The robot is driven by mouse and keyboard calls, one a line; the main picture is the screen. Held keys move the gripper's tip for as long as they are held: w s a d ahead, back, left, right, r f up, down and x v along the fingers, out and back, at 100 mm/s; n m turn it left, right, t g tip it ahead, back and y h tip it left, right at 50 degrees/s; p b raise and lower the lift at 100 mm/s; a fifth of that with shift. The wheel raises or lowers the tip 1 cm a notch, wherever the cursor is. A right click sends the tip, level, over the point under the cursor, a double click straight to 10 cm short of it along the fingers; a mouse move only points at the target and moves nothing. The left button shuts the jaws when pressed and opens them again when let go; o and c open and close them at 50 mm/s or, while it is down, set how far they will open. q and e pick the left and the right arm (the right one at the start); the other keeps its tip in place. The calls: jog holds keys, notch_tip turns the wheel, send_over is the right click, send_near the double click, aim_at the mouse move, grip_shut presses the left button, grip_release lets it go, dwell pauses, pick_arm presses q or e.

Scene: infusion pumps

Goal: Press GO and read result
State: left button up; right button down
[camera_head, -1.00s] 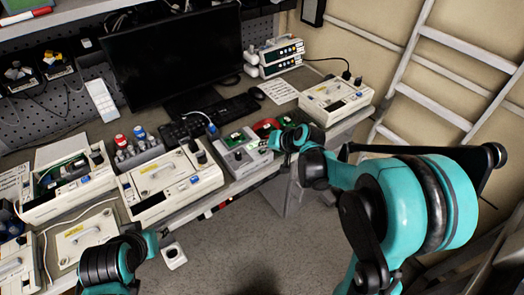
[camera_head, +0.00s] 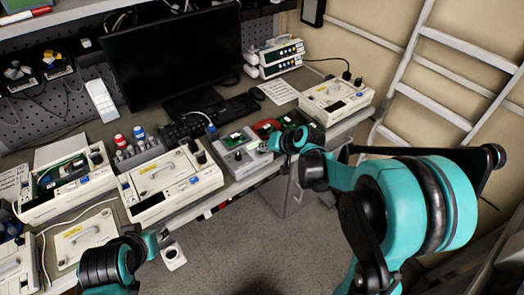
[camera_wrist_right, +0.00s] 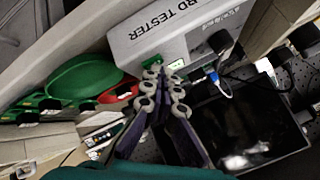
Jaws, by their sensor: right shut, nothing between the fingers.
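The grey board tester (camera_head: 246,160) stands at the bench's front edge with a small green board on its top. In the right wrist view the tester (camera_wrist_right: 190,32) shows the lettering "RD TESTER", a green part and a lit pale-green patch near the fingertips. My right gripper (camera_wrist_right: 164,72) is shut and empty, its tips over or against the tester's edge; contact is unclear. In the head view my right gripper (camera_head: 270,146) is at the tester's right side. I cannot make out the GO button or a readable result. My left gripper (camera_head: 158,243) is low at the left, its fingers unclear.
An open pump (camera_head: 68,190) and a closed pump (camera_head: 165,190) stand left of the tester; another pump (camera_head: 335,100) is at right. Green boards and a red round item lie behind my right gripper. A monitor (camera_head: 175,50) and keyboard (camera_head: 230,108) stand behind.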

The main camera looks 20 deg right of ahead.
jog(key=shift+r+p, duration=0.55)
jog(key=shift+r, duration=0.25)
notch_tip(320, 180, up, 5)
jog(key=p, duration=0.4)
dwell(0.5)
jog(key=s+r+n+g+h+b, duration=0.1)
jog(key=s+n+h, duration=0.2)
jog(key=s, duration=2.2)
jog(key=shift+n+h+b, duration=0.35)
jog(key=shift+n+h, duration=0.05)
jog(key=shift+h, duration=0.1)
